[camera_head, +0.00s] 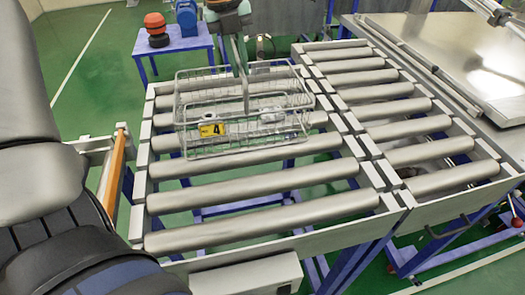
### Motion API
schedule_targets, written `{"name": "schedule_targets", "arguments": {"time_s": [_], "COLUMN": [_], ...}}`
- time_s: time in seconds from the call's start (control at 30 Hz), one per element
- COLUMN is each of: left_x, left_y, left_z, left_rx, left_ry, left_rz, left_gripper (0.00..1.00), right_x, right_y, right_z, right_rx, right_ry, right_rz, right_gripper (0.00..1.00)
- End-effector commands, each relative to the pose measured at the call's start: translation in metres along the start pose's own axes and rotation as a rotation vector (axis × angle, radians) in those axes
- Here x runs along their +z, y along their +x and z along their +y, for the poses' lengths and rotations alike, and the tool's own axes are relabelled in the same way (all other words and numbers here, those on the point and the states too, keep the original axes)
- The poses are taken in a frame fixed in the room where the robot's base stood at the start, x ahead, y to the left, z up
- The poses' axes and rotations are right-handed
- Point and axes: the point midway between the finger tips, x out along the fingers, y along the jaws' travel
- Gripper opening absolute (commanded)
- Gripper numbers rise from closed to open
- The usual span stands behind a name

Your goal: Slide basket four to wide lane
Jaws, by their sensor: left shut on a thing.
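The wire basket (282,112) has a yellow label (212,130) marked 4 on its near side. It sits upright on the far rollers of the left roller lane (225,189), whose rollers look longer than those of the lane to its right. My left gripper (242,85) reaches down from above at the middle of the basket and is shut on it. Exactly which wires it grips is hard to make out. A few small pale items (272,116) show inside the basket. My right gripper is not in view.
A second roller lane (415,154) with shorter rollers runs alongside on the right, empty. Grey frame rails separate the lanes. A blue table (175,47) with a red object (156,28) stands behind. A metal surface (460,50) lies at the far right. The near rollers are clear.

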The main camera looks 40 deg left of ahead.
Motion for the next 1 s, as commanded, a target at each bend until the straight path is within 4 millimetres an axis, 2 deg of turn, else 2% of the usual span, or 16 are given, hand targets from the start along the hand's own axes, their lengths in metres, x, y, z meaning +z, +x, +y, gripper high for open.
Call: {"name": "schedule_targets", "arguments": {"time_s": [0.57,1.0], "left_x": [0.002,0.028], "left_y": [-0.003,-0.004], "left_z": [-0.002,-0.001], "left_rx": [-0.005,-0.002], "left_ry": [0.001,-0.001], "left_rz": [-0.004,-0.003], "left_gripper": [0.0,0.0], "right_x": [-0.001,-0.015], "right_y": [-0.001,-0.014], "right_z": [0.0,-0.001], "right_rx": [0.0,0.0], "right_ry": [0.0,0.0], "right_rz": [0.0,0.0], "right_gripper": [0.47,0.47]}}
